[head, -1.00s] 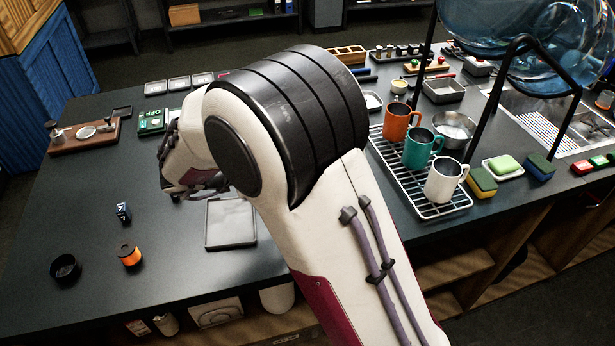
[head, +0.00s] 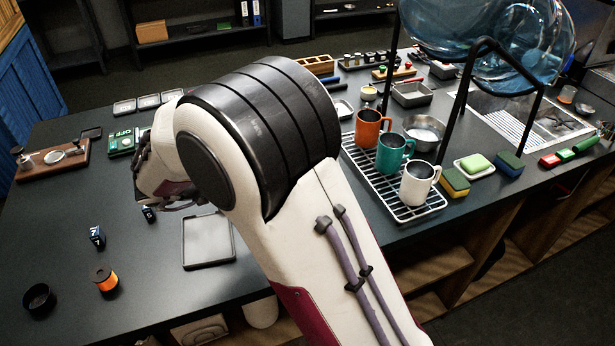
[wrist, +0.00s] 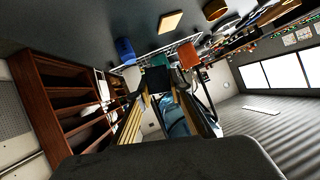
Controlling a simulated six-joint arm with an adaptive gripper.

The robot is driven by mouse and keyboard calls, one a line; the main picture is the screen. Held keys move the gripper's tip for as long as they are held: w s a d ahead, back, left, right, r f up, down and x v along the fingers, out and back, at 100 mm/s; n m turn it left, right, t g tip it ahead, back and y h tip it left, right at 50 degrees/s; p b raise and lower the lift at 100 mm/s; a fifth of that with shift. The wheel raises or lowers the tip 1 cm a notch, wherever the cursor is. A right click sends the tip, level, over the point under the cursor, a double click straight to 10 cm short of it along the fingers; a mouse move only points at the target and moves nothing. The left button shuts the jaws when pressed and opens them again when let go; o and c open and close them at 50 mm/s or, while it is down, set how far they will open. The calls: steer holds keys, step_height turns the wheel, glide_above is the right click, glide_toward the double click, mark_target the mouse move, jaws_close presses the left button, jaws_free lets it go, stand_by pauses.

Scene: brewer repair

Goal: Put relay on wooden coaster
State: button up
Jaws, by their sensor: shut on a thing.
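My gripper (wrist: 160,94) is shut on a dark block, the relay (wrist: 155,80), held between its fingertips in the wrist view. In the head view a small dark block with a white mark, apparently the held relay (head: 148,213), shows just below my gripper, which is partly hidden by my arm. A tan, flat square that looks like the wooden coaster (wrist: 171,20) lies on the dark counter in the wrist view, apart from the relay. I cannot make out the coaster in the head view; my arm covers part of the counter.
Another dark blue block (head: 97,235), an orange spool (head: 105,280) and a black ring (head: 39,299) stand at the left front. A grey tray (head: 208,241) lies beside my arm. Mugs (head: 390,154) stand on a rack to the right. The left counter has free room.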

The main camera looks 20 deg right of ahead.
steer(key=w+d+n+t, duration=0.1)
steer(key=w+d+n, duration=0.3)
steer(key=w+d, duration=0.4)
steer(key=d, duration=0.3)
steer(key=shift+w+r+t, duration=0.15)
steer(key=shift+r+t, duration=0.25)
steer(key=shift+d+f, duration=0.1)
steer(key=shift+f, duration=3.05)
steer(key=shift+f, duration=0.1)
steer(key=shift+f, duration=1.75)
steer(key=shift+f, duration=0.15)
